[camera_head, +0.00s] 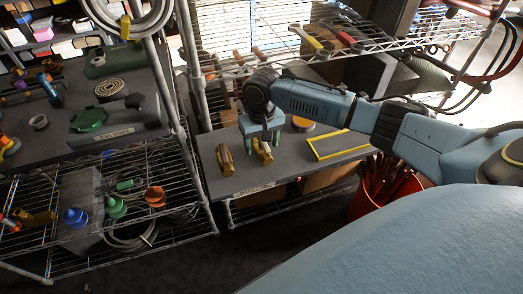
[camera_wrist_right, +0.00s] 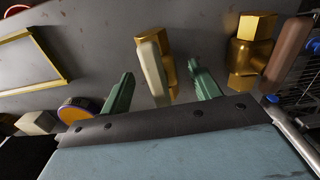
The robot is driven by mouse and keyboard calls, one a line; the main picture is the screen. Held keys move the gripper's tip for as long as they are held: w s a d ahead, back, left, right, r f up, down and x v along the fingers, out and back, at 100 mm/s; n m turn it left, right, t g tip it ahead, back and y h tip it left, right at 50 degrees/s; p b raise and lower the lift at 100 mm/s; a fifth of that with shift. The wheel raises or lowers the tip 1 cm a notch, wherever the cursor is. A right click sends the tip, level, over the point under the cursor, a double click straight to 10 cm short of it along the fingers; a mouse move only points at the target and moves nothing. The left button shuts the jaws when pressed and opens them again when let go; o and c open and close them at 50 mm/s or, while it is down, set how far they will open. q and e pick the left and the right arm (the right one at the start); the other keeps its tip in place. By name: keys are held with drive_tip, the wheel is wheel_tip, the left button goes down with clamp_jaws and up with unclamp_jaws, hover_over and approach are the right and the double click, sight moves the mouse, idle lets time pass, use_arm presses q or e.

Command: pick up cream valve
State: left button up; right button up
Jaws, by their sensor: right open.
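The cream valve (camera_wrist_right: 151,68), a brass body with a cream handle, is on the grey shelf. In the right wrist view it appears in the gap between the two green fingertips of my right gripper (camera_wrist_right: 160,74); whether either finger touches it cannot be told. In the head view the cream valve (camera_head: 263,153) shows just below my right gripper (camera_head: 262,140), partly covered by it. The right gripper is open and empty, pointing down at the shelf. My left gripper is not in view.
A brass valve with a brown handle (camera_wrist_right: 285,55) stands close beside; it also shows in the head view (camera_head: 225,160). A yellow-framed tray (camera_head: 340,146) and a purple-and-orange round item (camera_head: 303,124) lie on the same shelf. A wire rack (camera_head: 345,50) hangs above.

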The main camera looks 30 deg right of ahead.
drive_tip(key=shift+f, duration=0.5)
drive_tip(key=shift+r, duration=0.1)
drive_tip(key=c, duration=1.3)
